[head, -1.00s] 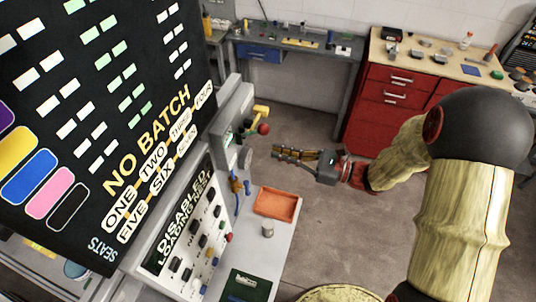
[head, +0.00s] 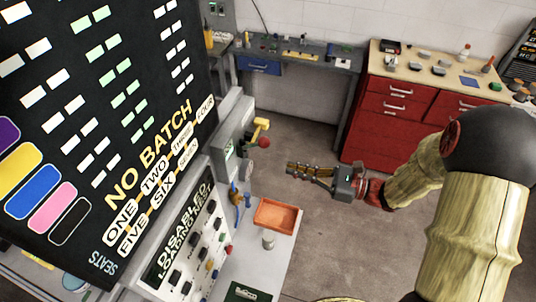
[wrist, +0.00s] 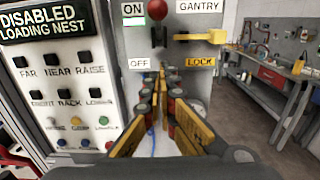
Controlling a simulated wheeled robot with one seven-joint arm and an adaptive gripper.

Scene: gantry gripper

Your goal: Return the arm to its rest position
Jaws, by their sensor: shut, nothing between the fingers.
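My gripper (head: 291,168) is shut and empty, held out to the left over open floor in the head view, in front of the gantry control box. In the wrist view its fingers (wrist: 165,80) point at the lower part of the box's ON/OFF panel (wrist: 135,45). My arm (head: 470,210) runs from the right side of the head view to the gripper. The fingertips look apart from the panel in the head view.
The gantry box carries a red knob (head: 264,142) and a yellow lock handle (head: 260,127). An orange tray (head: 275,214) and a grey cylinder (head: 268,241) stand on the pale bench below. A red drawer cabinet (head: 385,125) stands behind. Floor between is clear.

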